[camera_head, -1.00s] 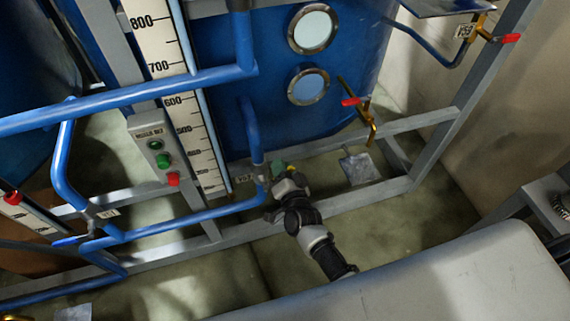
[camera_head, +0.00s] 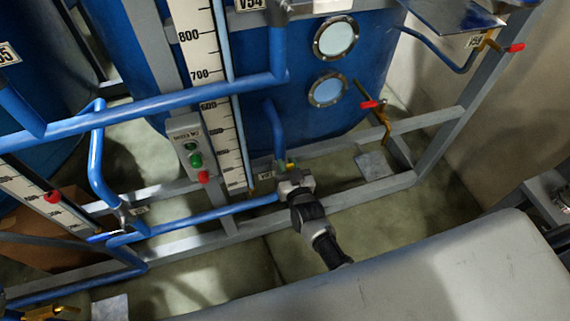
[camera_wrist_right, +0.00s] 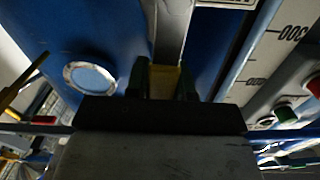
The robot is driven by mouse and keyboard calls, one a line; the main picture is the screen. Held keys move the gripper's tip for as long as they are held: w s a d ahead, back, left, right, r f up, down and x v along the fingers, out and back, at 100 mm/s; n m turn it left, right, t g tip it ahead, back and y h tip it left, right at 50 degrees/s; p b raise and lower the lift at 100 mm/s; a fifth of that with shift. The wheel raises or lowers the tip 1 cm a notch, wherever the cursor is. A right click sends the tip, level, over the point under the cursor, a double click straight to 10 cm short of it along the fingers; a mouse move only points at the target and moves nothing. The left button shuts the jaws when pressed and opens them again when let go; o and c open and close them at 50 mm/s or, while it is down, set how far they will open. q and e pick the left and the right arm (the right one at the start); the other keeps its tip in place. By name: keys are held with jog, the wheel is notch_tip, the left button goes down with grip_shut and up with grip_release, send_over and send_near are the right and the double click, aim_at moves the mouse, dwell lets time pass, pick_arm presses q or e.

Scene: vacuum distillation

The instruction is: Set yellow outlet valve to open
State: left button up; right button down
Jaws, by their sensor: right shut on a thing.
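The yellow valve handle (camera_wrist_right: 164,80) shows between the two dark green fingers of my right gripper (camera_wrist_right: 162,84) in the right wrist view. The gripper is shut on it. In the head view, my right gripper (camera_head: 286,168) is at the end of a blue pipe at the foot of the blue tank, and only a small yellow bit shows there. The gripper and wrist hide most of the valve, so I cannot tell how far its handle is turned. My left gripper is not in view.
A blue tank (camera_head: 260,105) with two round windows stands behind the grey frame (camera_head: 345,198). A control box (camera_head: 190,146) with green and red buttons and a scale (camera_head: 222,120) are to the left. A red-tipped brass valve (camera_head: 382,118) is to the right.

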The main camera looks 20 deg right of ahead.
jog(key=shift+a+n, duration=0.15)
jog(key=shift+n, duration=0.15)
jog(key=c, duration=1)
grip_release()
jog(key=shift+o, duration=0.2)
jog(key=s, duration=1.1)
